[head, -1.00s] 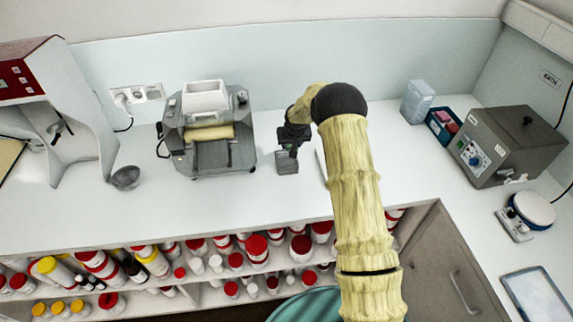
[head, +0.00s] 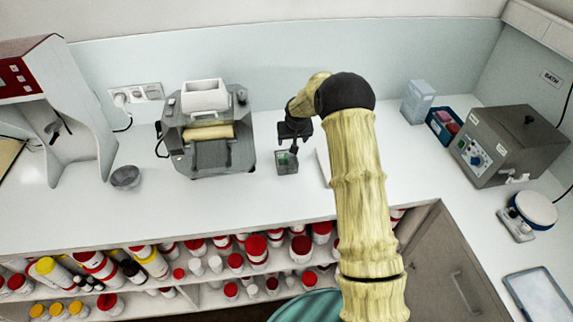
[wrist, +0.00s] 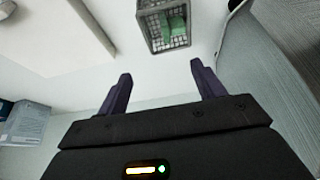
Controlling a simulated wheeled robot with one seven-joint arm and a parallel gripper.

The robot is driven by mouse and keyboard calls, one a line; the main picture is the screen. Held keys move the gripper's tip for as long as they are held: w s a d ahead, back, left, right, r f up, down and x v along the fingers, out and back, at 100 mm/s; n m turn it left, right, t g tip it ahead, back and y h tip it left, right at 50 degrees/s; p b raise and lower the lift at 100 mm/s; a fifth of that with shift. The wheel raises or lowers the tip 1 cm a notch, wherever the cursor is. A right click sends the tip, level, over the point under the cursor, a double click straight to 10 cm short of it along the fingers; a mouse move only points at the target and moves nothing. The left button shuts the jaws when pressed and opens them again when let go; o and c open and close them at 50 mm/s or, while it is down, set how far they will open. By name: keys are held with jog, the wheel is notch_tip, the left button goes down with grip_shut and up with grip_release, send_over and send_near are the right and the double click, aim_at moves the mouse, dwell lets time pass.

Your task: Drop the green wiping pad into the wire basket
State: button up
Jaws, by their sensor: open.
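The green wiping pad (wrist: 174,26) lies inside the small grey wire basket (wrist: 154,38) in the wrist view. In the head view a bit of green shows in the basket (head: 281,168), which stands on the white counter just right of the grey roller machine. My gripper (wrist: 160,82) is open, with nothing between its two dark fingers. It is apart from the basket, which lies beyond the fingertips. In the head view my gripper (head: 294,146) is a small dark shape just above the basket, and its fingers are hard to make out.
The roller machine (head: 207,160) stands close left of the basket, with a small grey bowl (head: 125,177) farther left. A pale flat board (head: 323,167) lies right of the basket, partly behind my arm. A blue tray (head: 443,126) and a grey bath (head: 508,148) stand at right.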

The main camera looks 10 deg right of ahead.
jog(key=b+v, duration=0.3)
jog(key=v, duration=1.1)
jog(key=shift+b, duration=0.4)
jog(key=shift+s+r, duration=0.1)
jog(key=shift+s, duration=0.05)
jog(key=s+f+g, duration=0.1)
jog(key=s+f, duration=0.1)
jog(key=s, duration=1.4)
jog(key=s+f+g, duration=0.1)
jog(key=s+f, duration=0.1)
jog(key=s, duration=1.4)
